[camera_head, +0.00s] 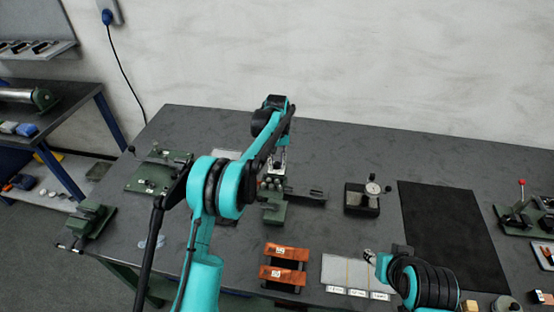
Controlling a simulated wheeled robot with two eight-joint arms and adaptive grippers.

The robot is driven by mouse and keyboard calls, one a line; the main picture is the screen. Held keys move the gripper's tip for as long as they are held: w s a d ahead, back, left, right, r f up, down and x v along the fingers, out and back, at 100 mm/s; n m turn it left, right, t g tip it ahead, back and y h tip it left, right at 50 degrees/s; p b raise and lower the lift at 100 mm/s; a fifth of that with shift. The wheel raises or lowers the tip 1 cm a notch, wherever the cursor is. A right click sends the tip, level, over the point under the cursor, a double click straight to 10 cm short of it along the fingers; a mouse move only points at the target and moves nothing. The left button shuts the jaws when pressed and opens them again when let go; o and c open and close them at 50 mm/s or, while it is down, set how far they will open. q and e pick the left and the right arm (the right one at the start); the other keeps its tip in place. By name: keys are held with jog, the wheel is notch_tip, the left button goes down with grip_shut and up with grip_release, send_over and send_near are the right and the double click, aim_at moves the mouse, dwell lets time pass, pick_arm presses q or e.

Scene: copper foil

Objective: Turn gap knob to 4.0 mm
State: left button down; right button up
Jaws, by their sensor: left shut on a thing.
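A small green machine (274,212) with a dark bar reaching right stands mid-table, partly behind my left arm. My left gripper (277,168) points down at the top of this machine, its fingers shut on what appears to be the gap knob. The knob itself and any scale marks are too small and covered to read. My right gripper (370,257) is low over the table front, right of the machine and apart from it. Its fingers are too small to tell open or shut.
Green fixtures (150,175) stand at the left. A labelled pale sheet (346,270) lies near the front.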

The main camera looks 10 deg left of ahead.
aim_at(277, 163)
pick_arm(q)
jog(key=m+p, duration=0.1)
jog(key=m, duration=0.4)
jog(key=shift+m+p, duration=0.3)
jog(key=shift+p, duration=0.05)
jog(key=m+p, duration=0.1)
jog(key=m, duration=0.4)
jog(key=shift+m, duration=0.3)
jog(key=c, duration=1.3)
grip_release()
jog(key=shift+r, duration=0.1)
notch_tip(277, 163, up, 12)
